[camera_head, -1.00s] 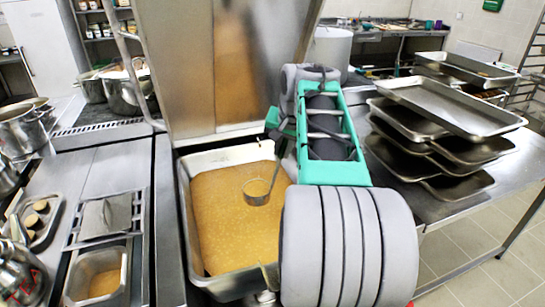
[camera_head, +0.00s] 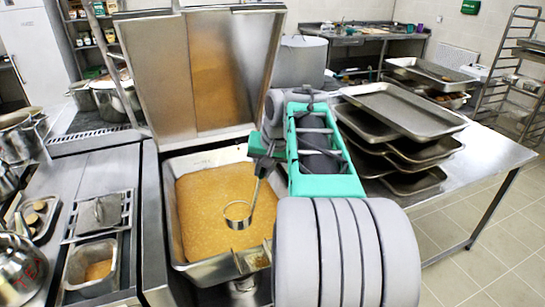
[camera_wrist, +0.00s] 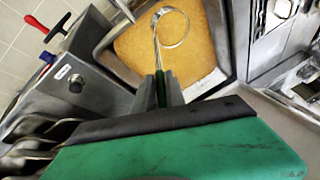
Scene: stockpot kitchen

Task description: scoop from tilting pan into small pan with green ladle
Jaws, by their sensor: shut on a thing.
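The tilting pan (camera_head: 200,160) is in the middle of the head view, lid raised, holding orange-brown food (camera_head: 200,200). My gripper (camera_head: 263,147) is above the pan's right side, shut on the green ladle's handle. The ladle's round metal bowl (camera_head: 238,222) is over the food toward the pan's front; I cannot tell whether it is dipped in or just above. In the wrist view the ladle's rim (camera_wrist: 183,38) shows as a ring against the food, and the green handle (camera_wrist: 161,88) runs into my gripper (camera_wrist: 163,97). The small pan (camera_head: 112,275) is at left with some food in it.
A raised lid (camera_head: 150,75) stands behind the pan. Stacked metal trays (camera_head: 410,110) lie on the steel table at right. A tray with round pieces (camera_head: 38,215) and a kettle (camera_head: 20,262) are at left. Pots (camera_head: 118,100) stand behind.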

